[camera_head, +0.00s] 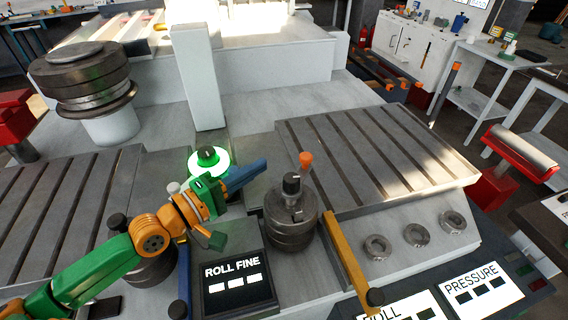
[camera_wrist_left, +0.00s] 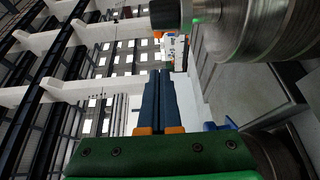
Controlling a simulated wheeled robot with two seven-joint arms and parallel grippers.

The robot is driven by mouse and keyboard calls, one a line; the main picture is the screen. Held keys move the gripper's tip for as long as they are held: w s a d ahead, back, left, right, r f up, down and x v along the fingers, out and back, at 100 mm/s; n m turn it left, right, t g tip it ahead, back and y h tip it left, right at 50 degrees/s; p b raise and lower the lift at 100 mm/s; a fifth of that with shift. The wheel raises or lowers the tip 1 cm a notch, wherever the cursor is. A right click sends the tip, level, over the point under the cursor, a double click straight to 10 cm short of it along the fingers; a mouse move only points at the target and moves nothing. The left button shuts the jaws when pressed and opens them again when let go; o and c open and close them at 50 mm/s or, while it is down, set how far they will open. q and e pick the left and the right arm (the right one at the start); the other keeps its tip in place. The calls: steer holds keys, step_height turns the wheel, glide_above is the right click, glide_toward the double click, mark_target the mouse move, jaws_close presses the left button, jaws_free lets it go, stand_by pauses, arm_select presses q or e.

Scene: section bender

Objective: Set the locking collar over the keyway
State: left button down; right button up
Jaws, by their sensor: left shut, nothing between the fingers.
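My left gripper (camera_head: 262,167) reaches in from the left, its blue fingers together and empty. In the left wrist view the fingers (camera_wrist_left: 160,75) are closed side by side. The fingertips are close to the left of a steel roll stack (camera_head: 291,228) with a dark shaft end (camera_head: 291,184) on top. I cannot make out the keyway or tell which ring is the locking collar. My right gripper is not in view.
A dark knob with a glowing green ring (camera_head: 208,158) stands behind my left wrist. A yellow lever (camera_head: 345,255) and a ROLL FINE panel (camera_head: 236,282) are in front. A slotted plate (camera_head: 375,160) lies to the right. A pale post (camera_head: 196,77) rises behind.

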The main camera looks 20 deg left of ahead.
mark_target(302, 168)
arm_select(q)
steer(key=w+d+p, duration=0.2)
steer(key=d, duration=0.1)
steer(key=w+d, duration=0.1)
steer(key=d, duration=0.1)
steer(key=shift+w+p, duration=0.25)
steer(key=shift+p, duration=0.15)
steer(key=shift+f, duration=0.1)
